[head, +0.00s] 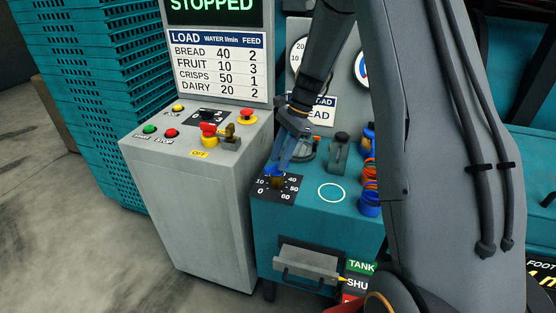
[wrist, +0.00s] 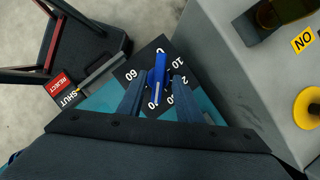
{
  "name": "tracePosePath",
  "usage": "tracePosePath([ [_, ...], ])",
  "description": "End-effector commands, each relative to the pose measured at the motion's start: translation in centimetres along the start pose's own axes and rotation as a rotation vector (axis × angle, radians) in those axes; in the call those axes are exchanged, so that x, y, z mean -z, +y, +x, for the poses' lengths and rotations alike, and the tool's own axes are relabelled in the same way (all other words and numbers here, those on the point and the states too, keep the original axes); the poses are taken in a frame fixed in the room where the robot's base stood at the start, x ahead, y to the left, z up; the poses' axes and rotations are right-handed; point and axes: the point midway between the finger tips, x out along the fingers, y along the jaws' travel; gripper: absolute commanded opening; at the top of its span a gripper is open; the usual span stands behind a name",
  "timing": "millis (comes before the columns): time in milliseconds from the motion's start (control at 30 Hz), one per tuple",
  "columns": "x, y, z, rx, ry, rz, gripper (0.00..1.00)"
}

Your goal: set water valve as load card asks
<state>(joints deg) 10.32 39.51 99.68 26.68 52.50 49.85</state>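The water valve is a blue lever handle (wrist: 157,78) on a black dial plate (head: 262,188) marked from 0 to 60, on top of the teal machine (head: 262,225). My gripper (head: 281,160) reaches down over it. In the wrist view my gripper (wrist: 160,96) is open, with one finger on each side of the handle and gaps beside it. The load card (head: 320,116) is partly covered and shows "EAD". The load table (head: 218,66) lists bread 40, fruit 10, crisps 50, dairy 20 for water.

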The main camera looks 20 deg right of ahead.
Motion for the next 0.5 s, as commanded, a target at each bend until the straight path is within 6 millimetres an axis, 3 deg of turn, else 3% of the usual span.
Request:
tracePosePath([
  [300, 0.1, -0.2, -5.0, 0.004, 0.001, -0.001, 0.32],
  [500, 0.0, -0.2, -6.6, 0.003, 0.002, 0.0, 0.32],
])
